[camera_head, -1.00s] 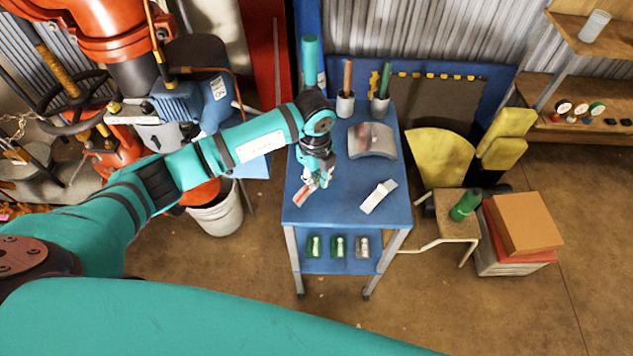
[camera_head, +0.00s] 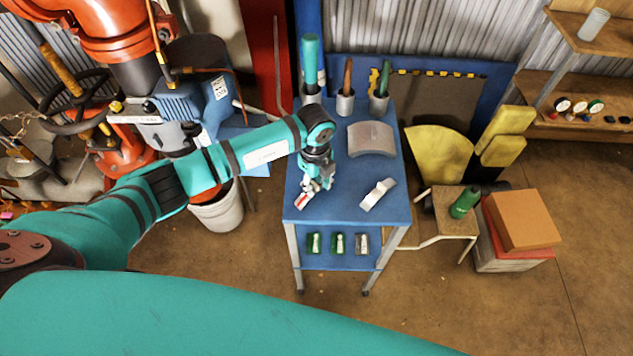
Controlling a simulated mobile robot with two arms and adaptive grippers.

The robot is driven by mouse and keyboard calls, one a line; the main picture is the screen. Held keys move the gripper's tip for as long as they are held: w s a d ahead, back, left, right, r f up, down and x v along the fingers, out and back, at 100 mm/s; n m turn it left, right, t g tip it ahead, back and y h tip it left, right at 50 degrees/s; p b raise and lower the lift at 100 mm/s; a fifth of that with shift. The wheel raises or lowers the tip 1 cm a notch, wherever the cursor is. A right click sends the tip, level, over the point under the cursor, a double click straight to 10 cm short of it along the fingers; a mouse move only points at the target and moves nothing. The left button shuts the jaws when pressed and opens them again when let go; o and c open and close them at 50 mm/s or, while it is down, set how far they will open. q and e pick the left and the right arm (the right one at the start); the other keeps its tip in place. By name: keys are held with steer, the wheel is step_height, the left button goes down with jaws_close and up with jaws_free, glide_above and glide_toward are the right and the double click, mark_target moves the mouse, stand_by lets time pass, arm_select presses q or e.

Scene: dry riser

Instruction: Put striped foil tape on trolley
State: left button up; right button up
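The blue trolley (camera_head: 342,208) stands in the middle of the view. A small red-and-white striped piece (camera_head: 303,200), which looks like the striped foil tape, is at the front left of its top. My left gripper (camera_head: 312,187) points down right at this piece and covers part of it. The fingers are too small to tell whether they are open or shut on it, or whether the piece touches the top. My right gripper is not in view.
A white-and-grey piece (camera_head: 378,194) lies to the right on the trolley top, with a curved grey plate (camera_head: 371,138) behind it. Pots with tools (camera_head: 345,103) line the back edge. Several small items (camera_head: 338,243) stand on the lower shelf. A bucket (camera_head: 218,211) stands left.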

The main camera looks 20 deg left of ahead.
mark_target(316, 185)
arm_select(q)
step_height(316, 185, up, 12)
steer(key=b, duration=0.2)
steer(key=shift+a, duration=0.1)
stand_by(0.5)
